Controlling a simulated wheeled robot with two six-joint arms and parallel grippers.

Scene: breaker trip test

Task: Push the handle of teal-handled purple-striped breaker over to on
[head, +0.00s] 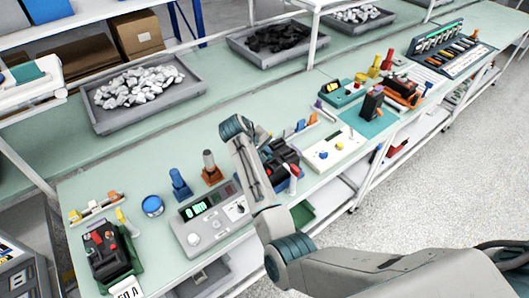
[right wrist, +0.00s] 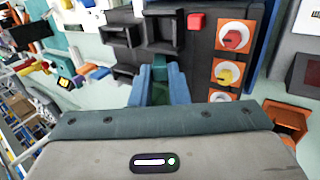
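My right gripper (right wrist: 160,72) shows in the right wrist view as two blue fingers close to each other. A teal-green patch shows between them; I cannot tell whether it is a gripped part or something behind. The tips are beside black box-shaped parts (right wrist: 165,32) of a dark device. In the head view, my right arm reaches over the bench to a black device (head: 284,155), and its fingertips are hard to make out. I cannot single out the teal-handled purple-striped breaker or read its handle position. My left gripper is not in view.
The dark device carries a red knob (right wrist: 234,38) and a yellow knob (right wrist: 228,75) on orange plates. A grey meter (head: 210,218) with a green display stands nearby on the bench. Blue (head: 180,184) and orange-brown (head: 211,168) upright parts and a blue-topped can (head: 152,205) stand left of my arm.

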